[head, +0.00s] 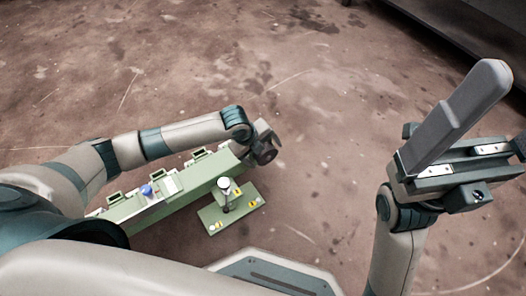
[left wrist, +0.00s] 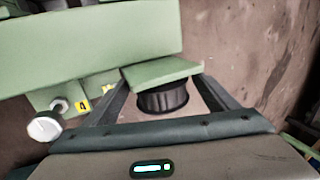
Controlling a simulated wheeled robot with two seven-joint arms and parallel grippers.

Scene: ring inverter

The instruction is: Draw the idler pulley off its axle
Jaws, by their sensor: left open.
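The idler pulley, a black ribbed drum (left wrist: 163,99), shows in the left wrist view below a green plate (left wrist: 158,73), which hides its far end and the axle. My left gripper (left wrist: 162,84) is open, with one finger on each side of the pulley; gaps show between fingers and drum. In the head view my left gripper (head: 266,140) is at the right end of the long green machine (head: 150,207), and I cannot make out the pulley there. My right gripper (head: 455,168) is raised at the right, with a long grey finger-like piece; its opening cannot be judged.
A small green base (head: 212,222) with yellow labels and a white-capped post (head: 224,184) stands in front of the machine. The white cap also shows in the left wrist view (left wrist: 44,128). Brown floor beyond is clear; a dark structure (head: 450,30) edges the top right.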

